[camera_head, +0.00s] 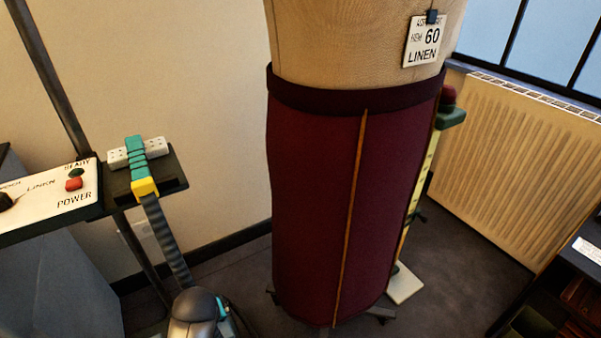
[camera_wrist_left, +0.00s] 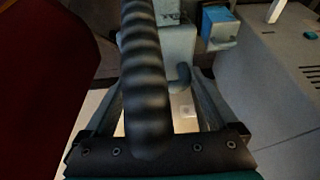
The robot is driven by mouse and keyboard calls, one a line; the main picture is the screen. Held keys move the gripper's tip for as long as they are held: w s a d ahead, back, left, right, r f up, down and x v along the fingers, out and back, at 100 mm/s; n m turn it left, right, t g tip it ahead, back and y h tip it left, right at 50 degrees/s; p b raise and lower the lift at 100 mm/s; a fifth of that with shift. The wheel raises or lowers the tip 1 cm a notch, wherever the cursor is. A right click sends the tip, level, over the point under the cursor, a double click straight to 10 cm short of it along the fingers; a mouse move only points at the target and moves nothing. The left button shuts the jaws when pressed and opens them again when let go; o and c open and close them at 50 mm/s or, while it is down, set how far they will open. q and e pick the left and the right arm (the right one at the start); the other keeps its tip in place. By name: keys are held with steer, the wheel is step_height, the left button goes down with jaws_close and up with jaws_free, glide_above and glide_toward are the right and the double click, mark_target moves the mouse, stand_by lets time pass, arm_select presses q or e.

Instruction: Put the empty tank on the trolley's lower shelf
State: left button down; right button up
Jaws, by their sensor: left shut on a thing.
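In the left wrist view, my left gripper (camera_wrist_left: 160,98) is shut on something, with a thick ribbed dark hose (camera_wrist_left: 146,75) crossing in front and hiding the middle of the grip. A pale grey-blue box (camera_wrist_left: 178,46), which looks like the tank, lies just beyond the fingers. A dark curved piece (camera_wrist_left: 181,77) shows beside the hose between the fingers. How full the tank is cannot be told. In the head view, a grey and teal part at the bottom looks like my left wrist; its fingers are hidden. The trolley's lower shelf cannot be made out. My right gripper is out of view.
A dress form with a burgundy skirt (camera_head: 315,190) stands in the middle. A control panel (camera_head: 45,200) and a ribbed hose (camera_head: 165,240) are at the left. A radiator (camera_head: 510,150) is behind at right. A vented grey housing (camera_wrist_left: 275,75) fills the right of the wrist view.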

arm_select(q)
steer(key=w+d+r+m+p, duration=0.15)
steer(key=w+r, duration=0.25)
steer(key=r, duration=0.4)
steer(key=w+d+r+m+h, duration=0.1)
steer(key=w+d+r, duration=0.25)
steer(key=r, duration=0.45)
steer(key=w+d+r+m+p, duration=0.15)
steer(key=w+r, duration=0.25)
steer(key=r, duration=0.4)
steer(key=s+a+r+m+h+p, duration=0.1)
steer(key=s+r+m+p, duration=0.1)
steer(key=s+r, duration=0.6)
steer(key=shift+s+a+r+t, duration=0.15)
steer(key=shift+s+r+t, duration=0.2)
steer(key=shift+r, duration=1.7)
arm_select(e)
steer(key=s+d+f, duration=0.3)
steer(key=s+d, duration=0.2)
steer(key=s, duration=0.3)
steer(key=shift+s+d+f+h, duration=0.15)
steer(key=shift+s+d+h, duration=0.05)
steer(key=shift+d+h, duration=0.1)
